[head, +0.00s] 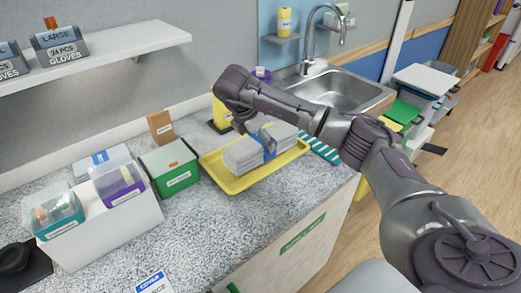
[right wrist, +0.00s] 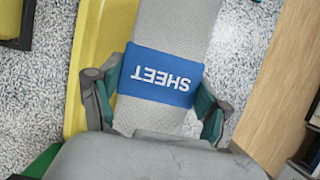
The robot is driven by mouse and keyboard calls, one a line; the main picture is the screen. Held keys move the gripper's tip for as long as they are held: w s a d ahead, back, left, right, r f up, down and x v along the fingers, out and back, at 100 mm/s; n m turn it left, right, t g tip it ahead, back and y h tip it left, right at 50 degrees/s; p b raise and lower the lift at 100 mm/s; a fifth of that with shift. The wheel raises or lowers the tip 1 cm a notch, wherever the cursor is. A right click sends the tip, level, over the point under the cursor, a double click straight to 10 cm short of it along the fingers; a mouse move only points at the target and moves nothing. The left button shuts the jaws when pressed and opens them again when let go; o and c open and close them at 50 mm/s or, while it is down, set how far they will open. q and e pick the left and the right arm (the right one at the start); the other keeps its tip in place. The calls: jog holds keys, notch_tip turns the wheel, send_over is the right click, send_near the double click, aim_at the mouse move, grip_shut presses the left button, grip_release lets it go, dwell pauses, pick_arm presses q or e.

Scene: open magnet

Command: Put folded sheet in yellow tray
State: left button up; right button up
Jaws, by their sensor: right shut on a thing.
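The folded sheet (head: 243,155) is a pale grey bundle with a blue band. In the head view it shows over the yellow tray (head: 236,187) on the counter; whether it touches the tray floor I cannot tell. My right gripper (head: 262,132) comes down over the middle of the sheet. In the right wrist view, the blue SHEET label (right wrist: 160,77) lies between the two fingers of this gripper (right wrist: 155,105), which is shut on the sheet. The yellow tray (right wrist: 98,45) shows on the left there. My left gripper is not in view.
A green box (head: 170,170) and clear bins (head: 118,183) on a white stand are left of the tray. A brown box (head: 161,127) stands behind. A striped teal cloth (head: 320,148) and the sink (head: 345,92) are to the right. Counter in front of the tray is clear.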

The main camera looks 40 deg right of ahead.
notch_tip(320, 180, down, 3)
jog(key=shift+f+p, duration=0.1)
jog(key=shift+p, duration=0.5)
jog(key=shift+f, duration=0.4)
jog(key=o, duration=1.5)
jog(key=shift+a+r, duration=0.2)
jog(key=shift+r, duration=0.3)
jog(key=b+v, duration=0.1)
jog(key=v, duration=0.4)
jog(key=shift+b, duration=0.3)
jog(key=p+v, duration=0.1)
jog(key=v, duration=0.5)
